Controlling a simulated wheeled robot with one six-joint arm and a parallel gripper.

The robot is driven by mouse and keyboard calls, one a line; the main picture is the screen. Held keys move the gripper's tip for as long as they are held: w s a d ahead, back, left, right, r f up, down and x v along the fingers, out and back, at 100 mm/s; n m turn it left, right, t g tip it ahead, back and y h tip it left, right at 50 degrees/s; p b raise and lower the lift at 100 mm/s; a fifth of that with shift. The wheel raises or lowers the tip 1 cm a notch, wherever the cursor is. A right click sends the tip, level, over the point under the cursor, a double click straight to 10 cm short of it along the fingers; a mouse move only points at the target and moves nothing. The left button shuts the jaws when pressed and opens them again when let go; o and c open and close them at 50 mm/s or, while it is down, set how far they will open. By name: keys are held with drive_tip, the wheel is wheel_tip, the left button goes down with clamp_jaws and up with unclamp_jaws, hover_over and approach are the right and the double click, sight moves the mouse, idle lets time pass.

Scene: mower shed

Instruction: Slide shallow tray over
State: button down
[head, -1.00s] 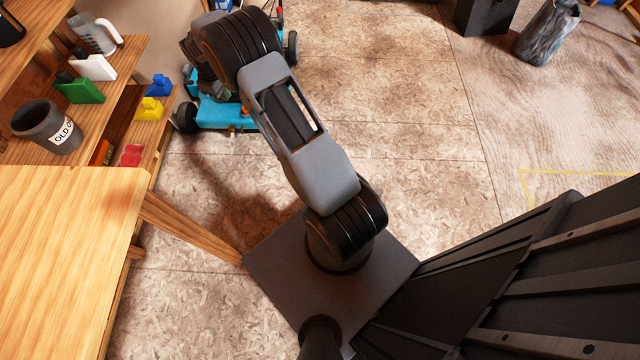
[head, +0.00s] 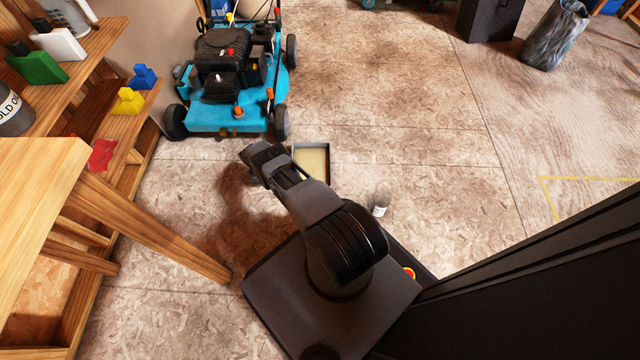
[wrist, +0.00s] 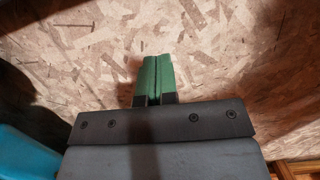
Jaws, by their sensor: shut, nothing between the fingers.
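The shallow tray (head: 328,160) lies on the floor in the head view, just right of my forearm and in front of the mower. It has thin grey walls and a pale tan inside. My arm covers part of its near left side. My gripper (wrist: 153,62) shows in the wrist view with its two green fingers shut together and nothing between them. It points at bare chipboard floor, and the tray is not in that view. In the head view the fingers are hidden by the arm.
A blue lawn mower (head: 228,85) stands behind the tray, and a blue part shows at the left of the wrist view. A small grey jar (head: 380,204) stands right of the tray. A wooden bench (head: 40,190) is at left. The floor right of the tray is mostly open.

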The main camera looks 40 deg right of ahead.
drive_tip(key=s+d+p, duration=0.3)
drive_tip(key=s+d, duration=1.2)
drive_tip(key=d, duration=0.1)
drive_tip(key=shift+s, duration=0.4)
drive_tip(key=shift+s+d+f+b, duration=0.1)
drive_tip(key=shift+d+f+b, duration=0.1)
drive_tip(key=shift+f, duration=0.15)
drive_tip(key=shift+s+d+f+b, duration=0.1)
drive_tip(key=shift+f+b, duration=0.1)
drive_tip(key=shift+f, duration=0.1)
drive_tip(key=shift+a+b, duration=0.1)
drive_tip(key=shift+b, duration=0.2)
drive_tip(key=shift+f, duration=0.15)
